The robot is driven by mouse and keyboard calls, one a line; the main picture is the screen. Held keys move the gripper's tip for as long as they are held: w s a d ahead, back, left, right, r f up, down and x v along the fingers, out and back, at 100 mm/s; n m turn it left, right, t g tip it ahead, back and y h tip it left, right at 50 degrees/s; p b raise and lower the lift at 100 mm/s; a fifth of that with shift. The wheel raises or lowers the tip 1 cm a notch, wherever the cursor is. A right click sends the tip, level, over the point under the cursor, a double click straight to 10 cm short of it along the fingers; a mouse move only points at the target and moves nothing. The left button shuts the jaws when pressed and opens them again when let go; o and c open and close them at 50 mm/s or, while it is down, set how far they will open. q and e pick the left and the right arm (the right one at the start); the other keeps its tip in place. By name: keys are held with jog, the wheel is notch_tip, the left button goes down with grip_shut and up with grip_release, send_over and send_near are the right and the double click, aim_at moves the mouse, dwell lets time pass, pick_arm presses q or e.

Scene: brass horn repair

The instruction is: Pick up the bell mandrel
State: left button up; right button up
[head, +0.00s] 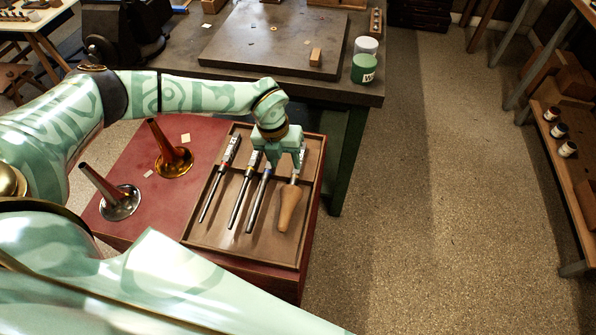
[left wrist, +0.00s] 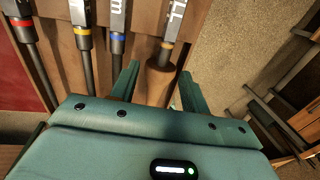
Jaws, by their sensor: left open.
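The bell mandrel (head: 290,208) has a wide tan tapered body and a pale labelled handle. It lies at the right end of a row of tools in a shallow brown tray (head: 215,243). My left gripper (head: 286,164) is open above its handle end. My right gripper is not in view.
Slimmer mandrels with red, yellow and blue bands (left wrist: 117,37) lie left of it. Two horn bells, one brass (head: 174,160) and one silver (head: 120,203), stand on the red top (head: 135,155). A dark workbench (head: 345,90) stands behind. The floor at right is clear.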

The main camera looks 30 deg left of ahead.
aim_at(293, 180)
pick_arm(q)
jog(key=f, duration=0.4)
jog(key=shift+w+d+b, duration=0.1)
jog(key=shift+d+b, duration=0.25)
jog(key=shift+d, duration=0.05)
jog(key=f+b, duration=0.1)
jog(key=f, duration=0.1)
jog(key=d+f, duration=0.1)
jog(key=f, duration=0.1)
jog(key=shift+w+d+f+b, duration=0.1)
jog(key=shift+d+f+b, duration=0.1)
jog(key=shift+f+b, duration=0.2)
jog(key=shift+r, duration=0.15)
jog(key=shift+c, duration=0.9)
grip_shut()
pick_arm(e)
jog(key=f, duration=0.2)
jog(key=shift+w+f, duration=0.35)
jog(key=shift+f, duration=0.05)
